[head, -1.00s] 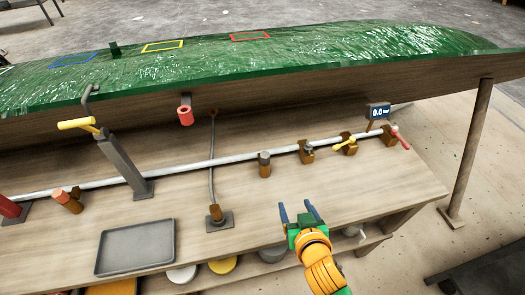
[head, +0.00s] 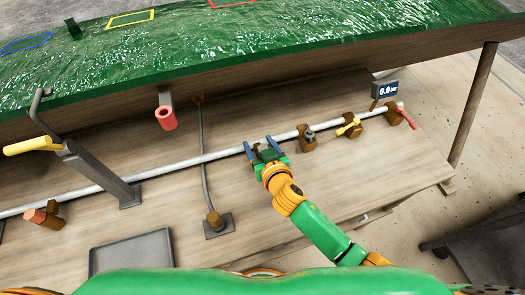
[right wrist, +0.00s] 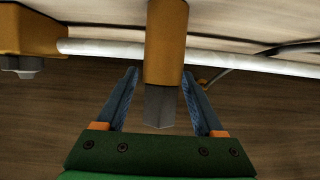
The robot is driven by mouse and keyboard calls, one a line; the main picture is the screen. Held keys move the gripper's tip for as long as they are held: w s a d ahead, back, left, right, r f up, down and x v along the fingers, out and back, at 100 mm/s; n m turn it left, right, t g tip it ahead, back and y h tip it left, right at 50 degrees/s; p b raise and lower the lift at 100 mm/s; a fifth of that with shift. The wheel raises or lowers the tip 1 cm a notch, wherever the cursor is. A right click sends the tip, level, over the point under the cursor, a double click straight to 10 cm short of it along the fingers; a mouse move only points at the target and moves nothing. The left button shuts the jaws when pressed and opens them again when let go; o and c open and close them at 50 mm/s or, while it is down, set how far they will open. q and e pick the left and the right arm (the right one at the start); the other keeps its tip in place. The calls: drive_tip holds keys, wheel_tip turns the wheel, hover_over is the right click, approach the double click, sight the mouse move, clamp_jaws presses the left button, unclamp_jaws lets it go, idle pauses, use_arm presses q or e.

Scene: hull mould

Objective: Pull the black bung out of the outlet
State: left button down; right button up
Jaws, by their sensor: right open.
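The black bung (right wrist: 160,108) shows in the right wrist view as a dark, squared plug at the end of the orange-brown outlet (right wrist: 165,45). My right gripper (right wrist: 160,74) is open, with one blue finger on each side of the outlet and bung. A gap shows between each finger and the bung, so it is not gripped. In the head view my right gripper (head: 262,147) is at the white pipe and hides most of the outlet and bung. My left gripper is not in view.
The white pipe (head: 225,152) runs across the wooden bench, with a yellow-handled valve (head: 349,126), a red-handled valve (head: 406,115) and a 0.0 display (head: 386,90) to the right. A grey tray (head: 132,252) lies at front left. The green hull (head: 200,50) overhangs behind.

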drive_tip(key=shift+s+r, duration=0.1)
drive_tip(key=shift+s, duration=0.05)
drive_tip(key=shift+c, duration=0.6)
clamp_jaws()
drive_tip(key=s+r+p, duration=0.1)
drive_tip(key=r, duration=0.1)
drive_tip(key=s+d+r+p, duration=0.1)
drive_tip(key=r, duration=0.2)
drive_tip(key=s+r+p, duration=0.1)
drive_tip(key=r, duration=0.2)
drive_tip(key=shift+d, duration=0.35)
drive_tip(key=s+d+r+p, duration=0.5)
drive_tip(key=s+r, duration=0.3)
drive_tip(key=s, duration=0.1)
